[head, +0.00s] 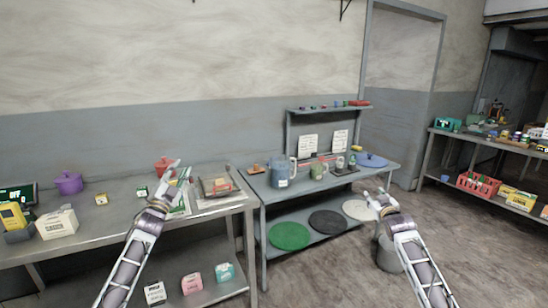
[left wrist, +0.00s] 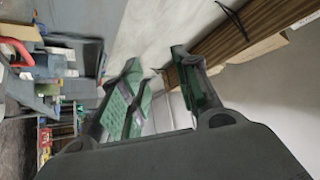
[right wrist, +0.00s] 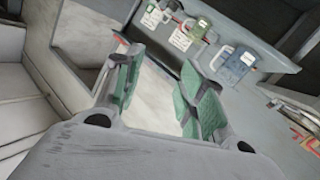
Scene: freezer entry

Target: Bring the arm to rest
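My left arm comes in from the lower left of the head view. Its gripper (head: 178,172) is raised in front of the left bench, with papers and a red pot behind it in the picture. In the left wrist view the two green-padded fingers (left wrist: 158,80) stand apart with nothing between them. My right arm comes in from the lower right. Its gripper (head: 375,194) is in front of the middle bench's right end. In the right wrist view its fingers (right wrist: 163,72) are spread and empty.
The left bench (head: 100,225) holds a purple pot (head: 69,183), boxes and papers. The middle bench (head: 270,190) carries a blue-grey jug (head: 280,171) and round discs below. A grey bin (head: 388,256) stands behind my right arm. Open floor lies at the right.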

